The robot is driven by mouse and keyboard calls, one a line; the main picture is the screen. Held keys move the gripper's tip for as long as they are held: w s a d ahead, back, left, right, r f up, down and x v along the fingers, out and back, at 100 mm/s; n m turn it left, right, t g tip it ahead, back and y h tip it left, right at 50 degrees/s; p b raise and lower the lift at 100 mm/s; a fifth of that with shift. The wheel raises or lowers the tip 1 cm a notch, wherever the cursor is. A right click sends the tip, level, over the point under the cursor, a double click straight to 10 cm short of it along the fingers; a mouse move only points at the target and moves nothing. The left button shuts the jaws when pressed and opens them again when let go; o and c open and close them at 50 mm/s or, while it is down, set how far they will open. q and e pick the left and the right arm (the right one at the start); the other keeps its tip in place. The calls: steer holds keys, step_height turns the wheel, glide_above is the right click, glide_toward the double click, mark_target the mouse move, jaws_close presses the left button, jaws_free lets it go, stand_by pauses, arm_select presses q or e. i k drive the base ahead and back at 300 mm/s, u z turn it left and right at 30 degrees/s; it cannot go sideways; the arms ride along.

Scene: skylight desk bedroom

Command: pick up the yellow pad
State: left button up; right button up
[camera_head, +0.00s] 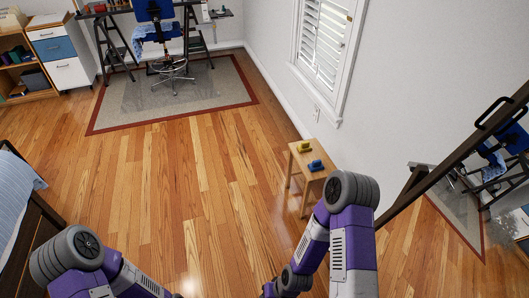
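A small yellow thing (304,146), which may be the yellow pad, lies on top of a small wooden stool (300,159) against the right wall. It is too small in the head view to make out its exact shape. A blue thing (315,165) of similar size lies beside it, nearer to me. My two purple and grey arms show at the bottom of the view, the right one close in front of the stool. Neither gripper's fingers can be seen, and nothing of mine touches the yellow thing.
Open wooden floor (190,190) lies left of the stool. A bed (15,205) stands at the left edge. A dark-framed mirror (455,205) leans at the right. A rug (170,95), a blue chair (165,35) and a desk are at the back.

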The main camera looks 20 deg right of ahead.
mark_target(305, 147)
steer(key=u, duration=0.2)
steer(key=i, duration=1)
steer(key=z, duration=0.5)
steer(key=i, duration=1.65)
steer(key=z, duration=1.85)
steer(key=i, duration=0.65)
steer(key=z, duration=0.65)
